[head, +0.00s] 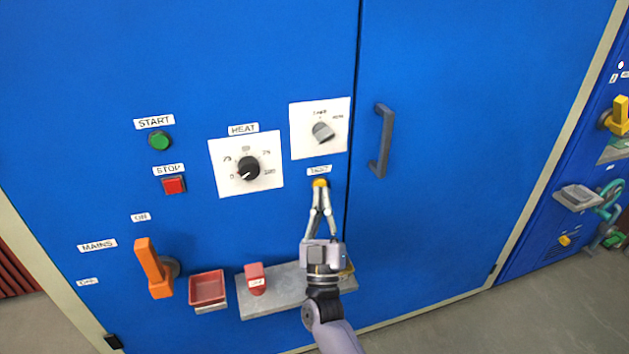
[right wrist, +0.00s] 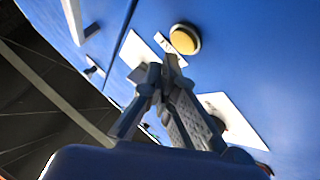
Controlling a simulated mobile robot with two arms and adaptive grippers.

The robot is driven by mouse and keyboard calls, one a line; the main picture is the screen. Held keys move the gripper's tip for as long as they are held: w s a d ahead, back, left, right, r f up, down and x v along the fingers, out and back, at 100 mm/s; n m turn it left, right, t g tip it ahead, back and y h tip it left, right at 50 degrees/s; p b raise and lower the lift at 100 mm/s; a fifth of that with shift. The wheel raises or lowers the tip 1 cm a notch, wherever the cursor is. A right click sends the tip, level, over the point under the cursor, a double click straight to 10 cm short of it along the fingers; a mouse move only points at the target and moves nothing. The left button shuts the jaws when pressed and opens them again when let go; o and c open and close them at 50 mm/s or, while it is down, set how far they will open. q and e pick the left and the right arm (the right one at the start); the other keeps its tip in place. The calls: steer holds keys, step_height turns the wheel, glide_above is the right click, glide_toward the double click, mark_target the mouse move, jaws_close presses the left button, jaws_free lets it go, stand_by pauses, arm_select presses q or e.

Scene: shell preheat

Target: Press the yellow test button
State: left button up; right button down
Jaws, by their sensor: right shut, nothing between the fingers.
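The yellow test button (head: 320,183) is on the blue cabinet front, just below the TEST label (head: 319,171). In the right wrist view the round yellow button (right wrist: 185,39) sits in a pale ring, just beyond and slightly right of my fingertips. My right gripper (head: 319,192) is shut and empty, its tips pointing up at the button in the head view. The tips of the gripper in the right wrist view (right wrist: 172,62) look close to the button; I cannot tell whether they touch it. My left gripper is not in view.
Near the button are a grey selector knob (head: 323,131), a HEAT dial (head: 248,168) and a door handle (head: 381,140). Left are a green START button (head: 159,140), a red STOP button (head: 173,185) and an orange MAINS lever (head: 154,268). A grey shelf (head: 285,293) juts out below.

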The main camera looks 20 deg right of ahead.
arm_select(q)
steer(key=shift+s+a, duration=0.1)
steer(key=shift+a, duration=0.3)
arm_select(e)
steer(key=shift+w+d, duration=0.1)
steer(key=shift+w, duration=0.05)
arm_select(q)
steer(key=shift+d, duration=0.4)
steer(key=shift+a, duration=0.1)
arm_select(e)
steer(key=shift+w, duration=0.2)
stand_by(0.4)
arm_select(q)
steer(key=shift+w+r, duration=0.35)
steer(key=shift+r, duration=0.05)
arm_select(e)
steer(key=shift+w, duration=0.25)
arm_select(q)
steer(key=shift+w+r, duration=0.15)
arm_select(e)
steer(key=shift+w, duration=0.1)
